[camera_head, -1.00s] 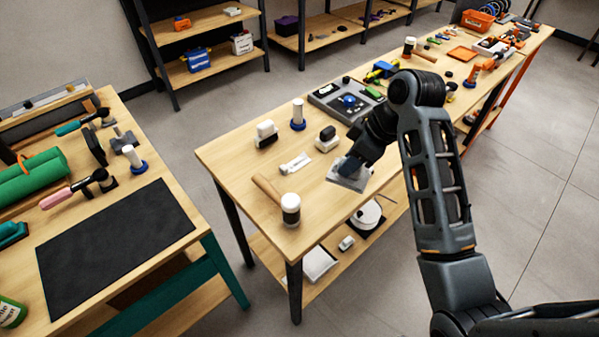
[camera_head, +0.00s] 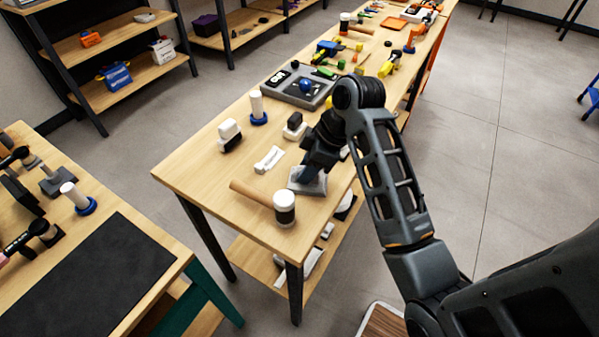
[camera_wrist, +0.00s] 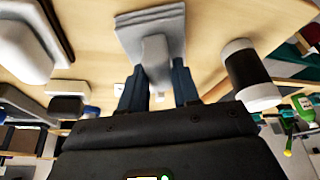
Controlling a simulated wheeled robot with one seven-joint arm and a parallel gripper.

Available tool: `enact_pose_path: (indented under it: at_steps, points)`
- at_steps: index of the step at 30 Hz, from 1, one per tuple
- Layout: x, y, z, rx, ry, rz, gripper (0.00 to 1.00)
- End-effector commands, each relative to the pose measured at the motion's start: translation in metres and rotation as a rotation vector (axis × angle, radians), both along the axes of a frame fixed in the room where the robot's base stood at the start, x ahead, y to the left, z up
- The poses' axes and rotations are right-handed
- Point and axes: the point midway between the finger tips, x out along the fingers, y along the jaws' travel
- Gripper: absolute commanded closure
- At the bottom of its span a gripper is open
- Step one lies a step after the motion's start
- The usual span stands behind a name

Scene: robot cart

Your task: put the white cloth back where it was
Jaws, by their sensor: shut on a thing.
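The white cloth (camera_head: 307,186) looks like a pale grey-white folded square over the near part of the long wooden table, just right of a mallet. My gripper (camera_head: 309,174) points down at it from above and is shut on it. In the wrist view the cloth (camera_wrist: 150,28) spreads flat beyond the fingers, and a raised fold of it sits between the two fingertips (camera_wrist: 157,78). I cannot tell whether its underside touches the tabletop (camera_head: 200,163).
The mallet (camera_head: 284,209), with a wooden handle, lies close left of the cloth. A white bracket-like piece (camera_head: 268,159), a black-and-white block (camera_head: 294,127) and a white cylinder on a blue base (camera_head: 257,107) stand behind. The table's front edge is close on the right.

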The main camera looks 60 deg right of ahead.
Motion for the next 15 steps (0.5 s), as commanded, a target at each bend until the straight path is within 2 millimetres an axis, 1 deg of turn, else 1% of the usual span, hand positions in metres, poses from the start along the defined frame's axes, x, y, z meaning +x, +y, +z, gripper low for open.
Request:
enact_pose_path:
  at_steps: [7,11,12,15]
  points:
    - [-0.0006,-0.0004,0.0006,0.000,0.000,0.001,1.00]
    - [-0.0008,-0.0002,-0.0025,0.000,0.001,0.000,1.00]
    - [-0.0007,-0.0004,-0.0024,0.000,0.000,0.000,0.67]
    - [-0.0007,-0.0004,-0.0023,0.000,0.000,0.000,0.57]
